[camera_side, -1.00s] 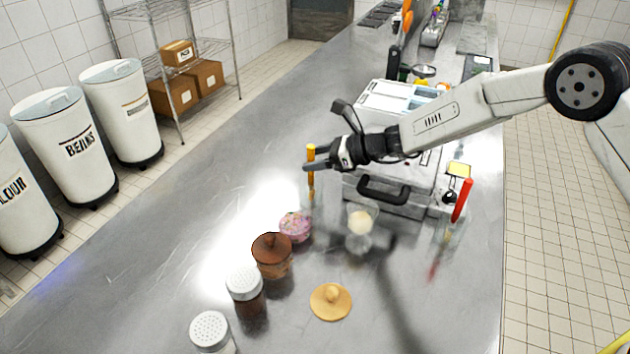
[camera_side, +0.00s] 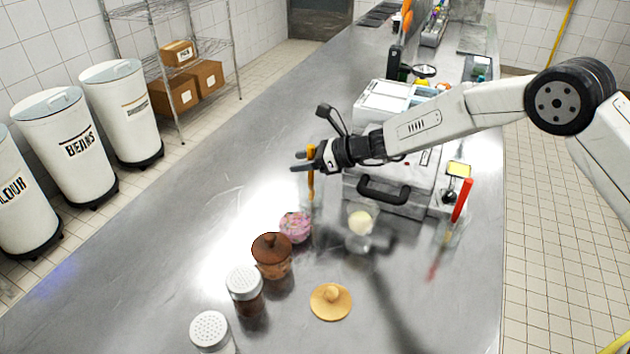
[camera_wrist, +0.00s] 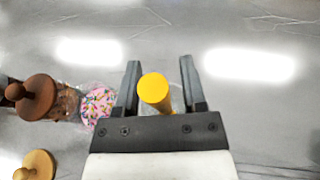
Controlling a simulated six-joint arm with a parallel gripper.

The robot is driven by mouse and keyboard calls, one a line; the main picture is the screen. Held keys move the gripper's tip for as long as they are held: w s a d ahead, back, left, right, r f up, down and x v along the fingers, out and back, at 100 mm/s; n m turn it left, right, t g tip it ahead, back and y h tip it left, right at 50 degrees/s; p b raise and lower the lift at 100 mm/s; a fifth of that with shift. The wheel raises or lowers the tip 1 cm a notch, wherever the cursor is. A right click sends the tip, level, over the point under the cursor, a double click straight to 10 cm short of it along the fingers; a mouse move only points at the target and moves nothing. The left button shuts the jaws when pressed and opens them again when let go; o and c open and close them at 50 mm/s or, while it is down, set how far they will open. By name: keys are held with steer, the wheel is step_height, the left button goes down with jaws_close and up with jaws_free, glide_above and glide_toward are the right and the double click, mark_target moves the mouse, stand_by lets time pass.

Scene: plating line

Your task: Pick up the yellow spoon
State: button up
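The yellow spoon (camera_side: 311,183) stands upright, its lower end in a clear holder (camera_side: 313,205) on the steel counter. In the wrist view the round top of the yellow spoon (camera_wrist: 155,91) shows between my two fingers, nearer the left one. My gripper (camera_side: 305,160) is at the upper part of the handle. In the wrist view my gripper (camera_wrist: 160,70) is open, with a gap on the right side of the handle. Whether the left finger touches it I cannot tell. The spoon's bowl end is not clear.
A glass with pale contents (camera_side: 362,222) and a red-handled utensil (camera_side: 462,200) are to the right. The counter's left side is clear.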

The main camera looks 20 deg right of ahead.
jaws_close()
steer(key=shift+r, duration=0.15)
step_height(320, 180, up, 10)
stand_by(0.6)
steer(key=shift+a, duration=0.1)
stand_by(0.5)
steer(key=s+a+r+g+h, duration=0.2)
steer(key=s+a, duration=0.3)
steer(key=a, duration=0.4)
steer(key=shift+s+r, duration=0.4)
steer(key=shift+r, duration=0.15)
